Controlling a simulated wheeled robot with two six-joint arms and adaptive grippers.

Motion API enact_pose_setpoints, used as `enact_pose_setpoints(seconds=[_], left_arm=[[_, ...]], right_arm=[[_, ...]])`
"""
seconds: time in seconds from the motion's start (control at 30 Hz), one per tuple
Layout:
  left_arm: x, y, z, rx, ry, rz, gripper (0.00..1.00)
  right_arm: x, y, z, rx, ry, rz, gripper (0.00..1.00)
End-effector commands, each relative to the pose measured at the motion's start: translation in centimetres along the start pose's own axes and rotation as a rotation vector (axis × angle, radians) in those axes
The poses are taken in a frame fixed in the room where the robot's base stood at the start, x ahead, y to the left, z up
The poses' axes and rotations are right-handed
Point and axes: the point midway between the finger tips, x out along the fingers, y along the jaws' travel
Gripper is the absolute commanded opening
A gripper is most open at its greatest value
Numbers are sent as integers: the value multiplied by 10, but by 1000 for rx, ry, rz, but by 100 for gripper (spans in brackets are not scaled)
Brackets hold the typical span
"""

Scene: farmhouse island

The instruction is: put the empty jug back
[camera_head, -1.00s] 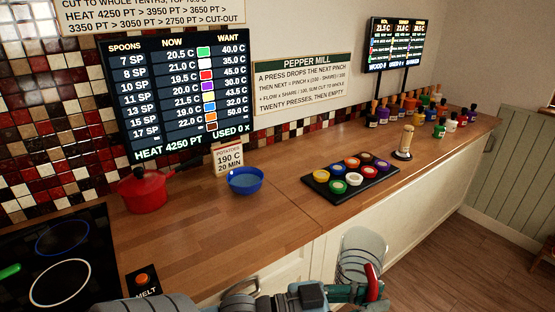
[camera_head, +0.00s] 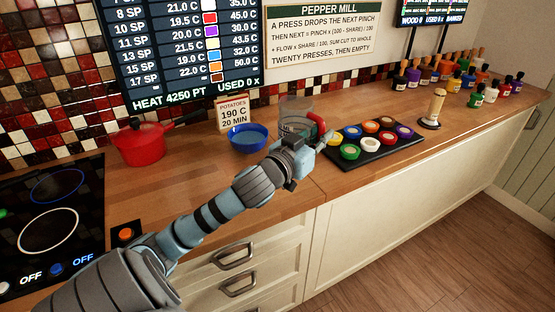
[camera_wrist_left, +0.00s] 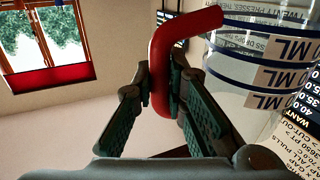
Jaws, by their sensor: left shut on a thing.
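The jug (camera_head: 294,117) is clear, with a red handle (camera_head: 319,124). In the head view it is between the blue bowl and the black tray, at the counter's back half; I cannot tell whether its base touches the wood, as my gripper partly hides it. My left gripper (camera_head: 312,137) is shut on the red handle. The jug looks empty. My right gripper is not in view.
A blue bowl (camera_head: 248,139) with bluish contents stands left of the jug, before a potatoes card (camera_head: 237,114). A black tray (camera_head: 374,151) of coloured pots is close at right. A red pan (camera_head: 140,146) and hob (camera_head: 50,215) are farther left.

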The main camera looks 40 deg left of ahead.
Motion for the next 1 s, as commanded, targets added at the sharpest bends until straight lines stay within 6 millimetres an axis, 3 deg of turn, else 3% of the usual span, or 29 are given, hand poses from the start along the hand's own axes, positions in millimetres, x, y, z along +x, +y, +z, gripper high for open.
enact_pose_setpoints(seconds=[0.1,0.2,0.27,0.37,0.6,1.0], left_arm=[[13,-35,-24,10,9,-131,0],[17,-52,-33,15,5,-192,0],[18,-55,-28,16,2,-206,0],[17,-56,1,15,-4,-208,0],[17,-56,93,16,-4,-206,0],[17,-57,162,16,0,-204,0]], right_arm=[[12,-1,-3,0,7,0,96],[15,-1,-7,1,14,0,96],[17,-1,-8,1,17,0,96],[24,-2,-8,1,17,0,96],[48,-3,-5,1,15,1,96],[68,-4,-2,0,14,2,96]])
